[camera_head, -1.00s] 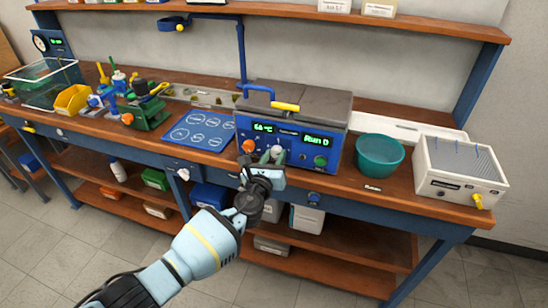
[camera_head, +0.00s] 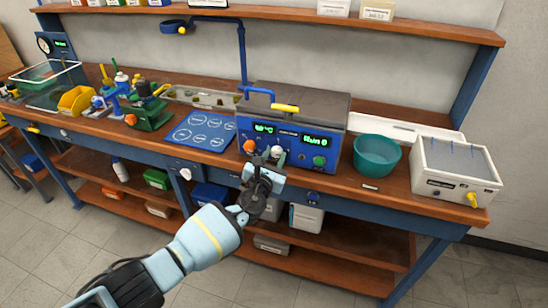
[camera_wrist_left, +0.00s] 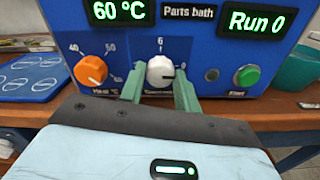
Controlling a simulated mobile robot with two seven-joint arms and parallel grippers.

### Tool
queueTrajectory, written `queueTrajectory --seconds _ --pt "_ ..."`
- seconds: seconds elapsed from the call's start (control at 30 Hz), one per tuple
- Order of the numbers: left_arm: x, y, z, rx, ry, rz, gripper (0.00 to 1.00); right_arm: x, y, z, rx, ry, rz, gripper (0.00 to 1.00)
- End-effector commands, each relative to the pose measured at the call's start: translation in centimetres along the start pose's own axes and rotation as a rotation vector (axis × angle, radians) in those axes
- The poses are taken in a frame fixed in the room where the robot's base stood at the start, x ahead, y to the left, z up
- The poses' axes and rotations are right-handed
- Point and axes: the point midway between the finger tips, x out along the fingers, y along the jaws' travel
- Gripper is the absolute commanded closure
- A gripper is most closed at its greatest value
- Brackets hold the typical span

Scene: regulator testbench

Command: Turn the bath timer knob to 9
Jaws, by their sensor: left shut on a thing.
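The blue parts bath (camera_head: 226,158) stands on the bench; its displays read 60 °C and Run 0. The white timer knob (camera_wrist_left: 160,72) is on its front panel, between the orange temperature knob (camera_wrist_left: 90,70) and the green button (camera_wrist_left: 246,77). A 6 is printed above the white knob. Its dark pointer mark faces right, towards a digit partly hidden by a finger. My left gripper (camera_wrist_left: 158,88) is shut on the white knob, with one green finger at each side. In the head view the left gripper (camera_head: 268,160) is at the panel. My right gripper is not in view.
A teal bowl (camera_head: 377,156) and a white box with a yellow tap (camera_head: 456,170) stand to the right of the bath. A blue mat with outlined ovals (camera_head: 201,131) lies to its left. The bath's lid (camera_head: 300,97) is closed.

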Motion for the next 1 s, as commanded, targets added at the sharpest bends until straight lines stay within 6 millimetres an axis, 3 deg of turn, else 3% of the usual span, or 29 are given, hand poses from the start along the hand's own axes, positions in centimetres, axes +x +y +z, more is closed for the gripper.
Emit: queueTrajectory --seconds 0.2,0.23,0.4,0.77,1.0 --pt "0.1 0.1 0.2 0.004 -0.004 0.003 0.91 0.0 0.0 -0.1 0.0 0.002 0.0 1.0" --pt "0.1 0.1 0.2 0.004 -0.004 0.003 0.67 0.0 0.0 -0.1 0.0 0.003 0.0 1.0" --pt "0.1 0.1 0.2 0.003 -0.003 0.002 0.46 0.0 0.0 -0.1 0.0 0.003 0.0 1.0" --pt "-0.2 0.0 0.1 0.001 -0.002 0.0 0.46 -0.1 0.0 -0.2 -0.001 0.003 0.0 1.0" --pt "-2.2 0.0 0.1 0.0 -0.002 0.0 0.46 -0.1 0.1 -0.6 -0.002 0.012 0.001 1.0"
